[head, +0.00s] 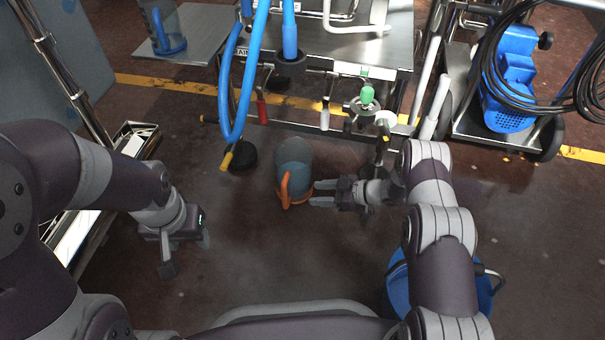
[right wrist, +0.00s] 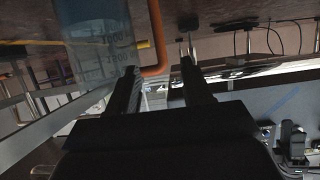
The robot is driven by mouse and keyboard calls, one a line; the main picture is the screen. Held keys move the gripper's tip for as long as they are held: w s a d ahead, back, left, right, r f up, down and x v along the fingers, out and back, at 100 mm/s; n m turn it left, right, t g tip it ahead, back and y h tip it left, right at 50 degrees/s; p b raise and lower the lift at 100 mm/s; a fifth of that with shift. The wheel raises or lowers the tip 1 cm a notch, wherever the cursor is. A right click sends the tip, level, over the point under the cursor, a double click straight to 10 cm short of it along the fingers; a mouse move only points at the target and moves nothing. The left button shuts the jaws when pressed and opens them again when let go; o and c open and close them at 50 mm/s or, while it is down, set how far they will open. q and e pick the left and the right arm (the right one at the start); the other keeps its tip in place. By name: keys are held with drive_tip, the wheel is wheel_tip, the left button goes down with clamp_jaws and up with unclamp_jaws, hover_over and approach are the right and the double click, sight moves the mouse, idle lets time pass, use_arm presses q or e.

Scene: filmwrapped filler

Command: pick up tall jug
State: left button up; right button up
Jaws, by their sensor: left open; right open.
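A tall translucent grey-blue jug (head: 294,152) with an orange handle (head: 285,188) and orange rim stands out on the dark floor in the middle of the head view. My right gripper (head: 318,193) is open, with its fingers pointing left at the jug's orange end. In the right wrist view the jug (right wrist: 95,45) shows measuring marks, and its orange handle (right wrist: 157,40) appears between the open fingertips (right wrist: 159,66). I cannot tell whether the fingers touch it. My left gripper (head: 187,255) is open and empty, left of and apart from the jug.
A second jug with a blue handle (head: 172,46) stands on a grey platform (head: 195,58) at upper left. Blue hoses (head: 229,90) hang behind the first jug. A steel cart with valves (head: 366,97) and a blue pump (head: 508,85) stand behind.

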sight(284, 193)
drive_tip(key=b+x, duration=0.8)
drive_tip(key=x, duration=0.4)
drive_tip(key=shift+d+f+b, duration=0.1)
drive_tip(key=shift+f+b, duration=0.05)
drive_tip(key=shift+b, duration=0.2)
drive_tip(key=shift+a, duration=0.25)
drive_tip(key=shift+r, duration=0.25)
clamp_jaws()
drive_tip(key=shift+w+r, duration=0.1)
